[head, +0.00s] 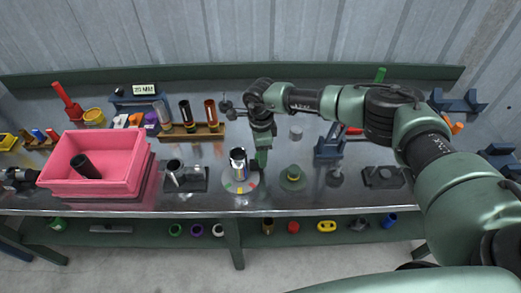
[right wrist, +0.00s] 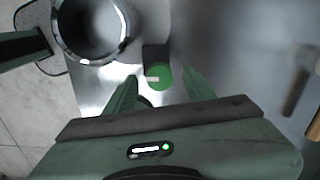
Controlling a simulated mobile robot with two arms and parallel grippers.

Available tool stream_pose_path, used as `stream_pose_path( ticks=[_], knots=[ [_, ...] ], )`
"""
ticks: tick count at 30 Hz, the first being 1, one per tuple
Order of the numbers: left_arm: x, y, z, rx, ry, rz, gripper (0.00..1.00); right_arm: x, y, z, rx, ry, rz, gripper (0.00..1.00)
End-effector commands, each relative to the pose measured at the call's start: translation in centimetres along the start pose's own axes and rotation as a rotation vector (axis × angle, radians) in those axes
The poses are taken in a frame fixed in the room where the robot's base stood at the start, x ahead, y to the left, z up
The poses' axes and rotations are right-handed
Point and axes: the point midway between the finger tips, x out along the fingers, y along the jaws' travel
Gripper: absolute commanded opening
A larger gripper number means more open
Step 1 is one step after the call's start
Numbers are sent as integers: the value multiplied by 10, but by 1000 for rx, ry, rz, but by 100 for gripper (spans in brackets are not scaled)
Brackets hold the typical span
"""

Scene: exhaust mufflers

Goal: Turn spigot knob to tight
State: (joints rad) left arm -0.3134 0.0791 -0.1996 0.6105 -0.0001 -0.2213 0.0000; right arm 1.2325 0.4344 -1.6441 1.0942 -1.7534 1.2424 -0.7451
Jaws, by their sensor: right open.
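A round green knob (right wrist: 160,77) with a short white mark shows in the right wrist view. The mark lies about horizontal, on the knob's left part. My right gripper (right wrist: 160,92) is open, with one finger on each side just short of the knob; I cannot tell whether they touch it. A shiny open metal cylinder (right wrist: 92,25) is at the upper left there. In the head view the cylinder (head: 238,160) stands on a pale disc (head: 240,186) with coloured marks. My right gripper (head: 262,157) points down just right of it, hiding the knob.
A pink bin (head: 95,185) holding a dark tube stands on the left of the metal bench. A rack of tubes (head: 192,133) is behind the cylinder. A grey stand (head: 185,178) is left of it and a green-yellow fitting (head: 292,176) right. The bench's front edge is close.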

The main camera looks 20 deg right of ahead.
Motion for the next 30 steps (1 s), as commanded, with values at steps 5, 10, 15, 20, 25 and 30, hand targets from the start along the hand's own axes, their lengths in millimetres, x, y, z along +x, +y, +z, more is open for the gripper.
stream_pose_path(
  ticks=[5,10,15,20,25,30],
  knots=[
    [-1,-3,-19,0,26,-4,69,5,0,0,-1,0,0,54],
    [-1,-4,-27,1,40,-4,69,5,0,0,-1,0,0,49],
    [-1,-3,-23,1,33,-4,69,5,0,0,-1,0,0,1],
    [-1,-2,-18,1,26,-3,69,5,0,0,2,0,0,0],
    [2,-2,-16,1,23,-3,69,5,0,0,31,-1,-1,0],
    [7,-2,-15,1,22,-3,69,6,0,0,111,-2,-2,0]
  ],
)
